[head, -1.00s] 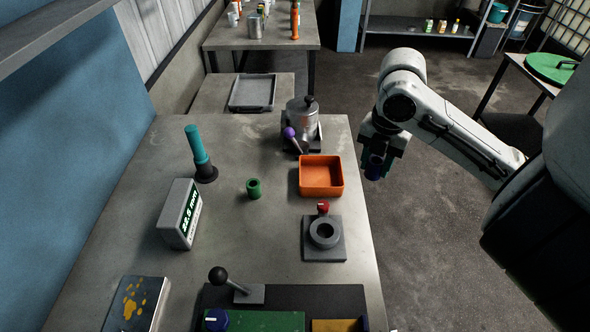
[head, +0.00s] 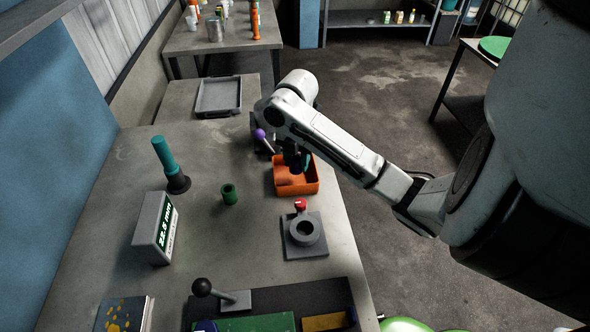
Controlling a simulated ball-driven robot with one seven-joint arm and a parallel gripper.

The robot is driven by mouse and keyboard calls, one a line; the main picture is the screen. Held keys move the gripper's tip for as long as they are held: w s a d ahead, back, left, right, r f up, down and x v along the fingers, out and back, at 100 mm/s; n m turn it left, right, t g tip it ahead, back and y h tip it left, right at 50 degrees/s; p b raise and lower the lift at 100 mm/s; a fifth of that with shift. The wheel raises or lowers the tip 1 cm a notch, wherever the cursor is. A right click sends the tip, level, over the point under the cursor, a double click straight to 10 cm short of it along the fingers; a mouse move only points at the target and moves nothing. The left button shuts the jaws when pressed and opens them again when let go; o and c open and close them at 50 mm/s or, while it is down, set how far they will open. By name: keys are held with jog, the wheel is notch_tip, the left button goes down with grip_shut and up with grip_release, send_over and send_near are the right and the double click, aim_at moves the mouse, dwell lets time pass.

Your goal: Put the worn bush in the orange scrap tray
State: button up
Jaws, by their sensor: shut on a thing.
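The orange scrap tray (head: 311,187) stands near the table's right edge, behind the grey ring fixture. My gripper (head: 297,164) is over the tray, pointing down, shut on a dark blue bush. The bush is mostly hidden in the gripper's shadowed shape, so its height above the tray floor is unclear. A green bush (head: 229,194) stands upright on the table, left of the tray. I cannot tell wear on either bush from here.
A grey ring fixture with a red knob (head: 303,235) is in front of the tray. A purple-knobbed lever (head: 260,134) is close behind the tray. A teal-handled post (head: 167,160) and a display box (head: 155,228) stand left.

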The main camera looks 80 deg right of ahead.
aim_at(295, 177)
jog(key=shift+w+f, duration=0.3)
jog(key=shift+f, duration=0.3)
jog(key=shift+d+f, duration=0.1)
jog(key=shift+f, duration=1.1)
jog(key=shift+f, duration=0.15)
jog(key=o, duration=1)
jog(key=shift+o, duration=0.2)
notch_tip(295, 177, up, 12)
jog(key=p, duration=0.2)
jog(key=shift+s, duration=0.1)
